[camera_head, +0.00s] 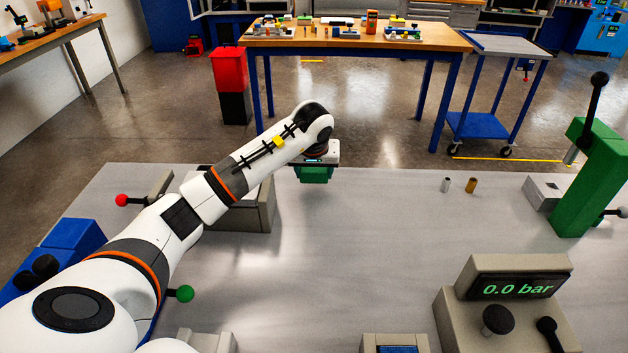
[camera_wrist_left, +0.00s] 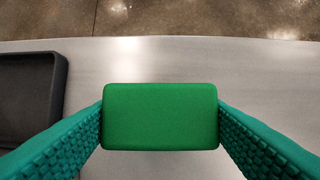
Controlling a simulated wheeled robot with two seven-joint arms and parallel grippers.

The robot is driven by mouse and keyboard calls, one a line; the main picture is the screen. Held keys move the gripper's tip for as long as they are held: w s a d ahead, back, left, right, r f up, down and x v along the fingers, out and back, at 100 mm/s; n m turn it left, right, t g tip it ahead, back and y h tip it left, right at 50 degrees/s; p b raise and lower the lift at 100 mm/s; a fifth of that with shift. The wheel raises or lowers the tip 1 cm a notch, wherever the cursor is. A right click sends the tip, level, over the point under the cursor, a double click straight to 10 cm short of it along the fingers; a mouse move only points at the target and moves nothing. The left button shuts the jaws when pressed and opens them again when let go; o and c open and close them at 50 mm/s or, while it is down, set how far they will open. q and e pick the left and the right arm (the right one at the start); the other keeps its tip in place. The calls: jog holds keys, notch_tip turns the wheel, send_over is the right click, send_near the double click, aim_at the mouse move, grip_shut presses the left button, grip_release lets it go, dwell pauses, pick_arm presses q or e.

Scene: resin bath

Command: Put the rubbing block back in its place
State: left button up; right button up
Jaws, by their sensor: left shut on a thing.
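The rubbing block (camera_wrist_left: 160,117) is a plain green block with rounded edges. In the left wrist view it sits between the two teal textured fingers of my left gripper, which press on its left and right ends. In the head view my left gripper (camera_head: 315,174) points down near the far edge of the grey bench, and it hides most of the block. I cannot tell whether the block touches the bench. A dark shallow tray (camera_wrist_left: 28,98) lies to the left of the block, apart from it. My right gripper is out of view.
A grey box-like fixture (camera_head: 262,208) stands left of the gripper, partly behind my arm. Two small cylinders (camera_head: 471,185) stand to the right, near a green lever press (camera_head: 575,190). A gauge box (camera_head: 510,300) reads 0.0 bar. The bench middle (camera_head: 370,255) is clear.

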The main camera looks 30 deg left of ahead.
aim_at(314, 182)
pick_arm(q)
jog(key=shift+f, duration=1.65)
jog(key=shift+f, duration=0.2)
jog(key=o, duration=1)
jog(key=shift+c, duration=0.2)
jog(key=shift+s+d+r, duration=0.1)
jog(key=shift+r, duration=0.5)
jog(key=v, duration=1.1)
jog(key=shift+b, duration=0.3)
jog(key=shift+d, duration=0.1)
